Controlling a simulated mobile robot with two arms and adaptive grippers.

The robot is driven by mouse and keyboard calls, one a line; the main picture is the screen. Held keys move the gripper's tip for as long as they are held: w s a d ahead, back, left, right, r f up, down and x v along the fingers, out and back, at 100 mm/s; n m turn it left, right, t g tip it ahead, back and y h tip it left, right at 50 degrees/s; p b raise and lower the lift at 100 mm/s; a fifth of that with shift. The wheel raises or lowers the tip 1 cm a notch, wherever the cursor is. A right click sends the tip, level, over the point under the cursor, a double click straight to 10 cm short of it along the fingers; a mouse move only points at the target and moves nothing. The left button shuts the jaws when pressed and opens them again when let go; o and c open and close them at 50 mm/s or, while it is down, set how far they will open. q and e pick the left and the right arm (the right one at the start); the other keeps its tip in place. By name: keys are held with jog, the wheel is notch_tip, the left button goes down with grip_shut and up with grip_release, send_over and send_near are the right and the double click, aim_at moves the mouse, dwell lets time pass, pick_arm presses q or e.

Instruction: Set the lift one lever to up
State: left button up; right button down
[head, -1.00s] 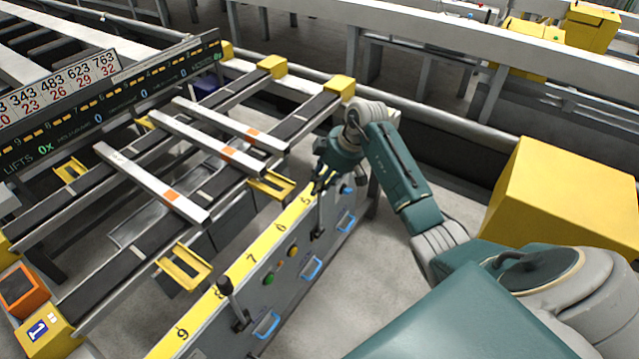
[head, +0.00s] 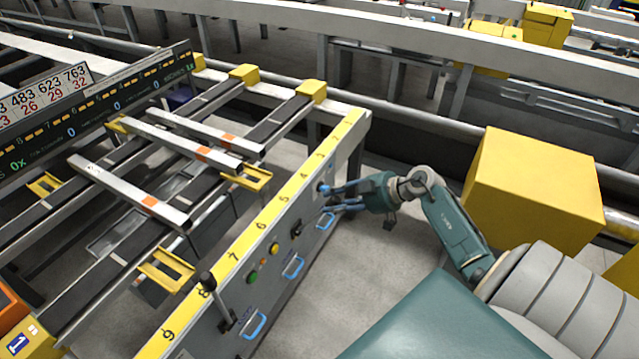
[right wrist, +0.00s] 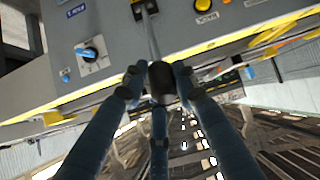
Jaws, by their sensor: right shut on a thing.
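My right gripper (head: 332,197) is beside the front of the grey control panel (head: 262,290), its fingers pointing left near a blue knob (head: 323,187). In the right wrist view, my right gripper (right wrist: 157,74) is shut around the black knob of a lever (right wrist: 161,86), whose thin rod runs to a slot in the panel. In the head view a dark lever base (head: 297,229) shows left of the fingers; the held knob is hard to make out there. Another black-knobbed lever (head: 208,282) stands upright farther left. The lever labels are unreadable. My left gripper is out of view.
Yellow and green buttons (head: 273,249) and blue handles (head: 292,266) sit on the panel face. A numbered yellow strip (head: 233,256) tops it. A large yellow box (head: 535,185) stands right of my right arm. Floor between panel and box is clear.

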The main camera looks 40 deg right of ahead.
jog(key=s+d+f+t+y+b, duration=0.2)
jog(key=s+f+t+b, duration=0.3)
jog(key=s+f+b, duration=0.3)
jog(key=shift+s+d+f+y+b, duration=0.3)
jog(key=shift+d+f+b, duration=0.1)
jog(key=shift+f+b, duration=0.75)
jog(key=shift+r, duration=0.1)
jog(key=c, duration=1.5)
grip_release()
jog(key=shift+o, duration=0.2)
jog(key=shift+r, duration=0.3)
jog(key=v, duration=1.2)
jog(key=shift+f, duration=0.2)
